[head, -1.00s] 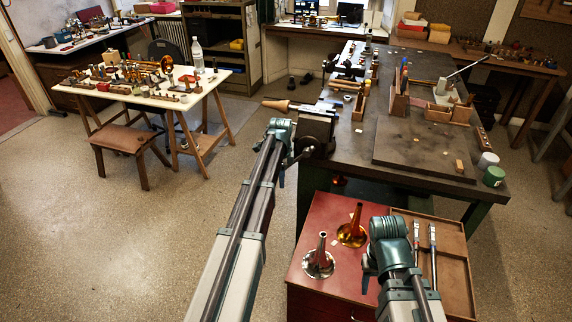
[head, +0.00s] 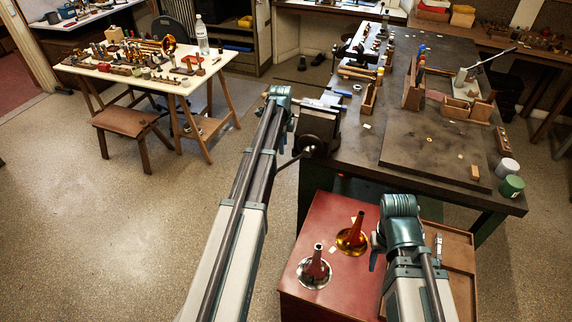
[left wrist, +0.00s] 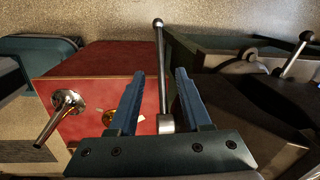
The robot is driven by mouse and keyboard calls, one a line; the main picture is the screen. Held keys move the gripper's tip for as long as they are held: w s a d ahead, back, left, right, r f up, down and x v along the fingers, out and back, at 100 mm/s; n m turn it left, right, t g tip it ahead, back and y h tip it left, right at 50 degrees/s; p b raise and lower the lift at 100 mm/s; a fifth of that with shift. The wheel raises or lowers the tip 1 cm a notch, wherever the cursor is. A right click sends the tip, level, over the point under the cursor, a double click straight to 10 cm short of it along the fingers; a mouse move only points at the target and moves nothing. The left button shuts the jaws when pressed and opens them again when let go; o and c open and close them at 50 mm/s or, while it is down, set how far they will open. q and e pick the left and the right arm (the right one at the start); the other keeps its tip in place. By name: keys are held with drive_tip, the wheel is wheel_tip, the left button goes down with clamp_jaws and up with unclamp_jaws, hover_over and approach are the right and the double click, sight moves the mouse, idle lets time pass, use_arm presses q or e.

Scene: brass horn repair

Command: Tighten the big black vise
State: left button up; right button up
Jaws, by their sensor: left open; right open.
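The big black vise (head: 319,128) is on the near left corner of the dark workbench. Its handle, a metal bar with a ball end (left wrist: 159,60), stands between the two blue fingers of my left gripper (left wrist: 158,82) in the left wrist view. The fingers are open, with gaps on both sides of the bar. In the head view my left gripper (head: 288,122) is just left of the vise, its fingers partly hidden by the arm. My right gripper (head: 376,252) is open and empty above the red cabinet, largely hidden by its own arm.
The red cabinet (head: 312,225) stands close in front of the bench, with a silver mouthed horn bell (head: 315,268) and a brass one (head: 351,237). A wooden tray (head: 450,245) is right of them. A horn table (head: 150,84) and stool (head: 124,122) stand left. Floor left is clear.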

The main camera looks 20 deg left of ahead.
sight(284, 166)
use_arm(q)
drive_tip(key=shift+f, duration=0.1)
drive_tip(key=f+b, duration=0.4)
drive_tip(key=w+f+b, duration=0.1)
drive_tip(key=f+b, duration=0.8)
drive_tip(key=shift+w+a+f+b, duration=0.15)
drive_tip(key=shift+w+f+b, duration=0.15)
drive_tip(key=shift+w+b, duration=0.05)
drive_tip(key=shift+r, duration=0.1)
clamp_jaws()
idle(1.0)
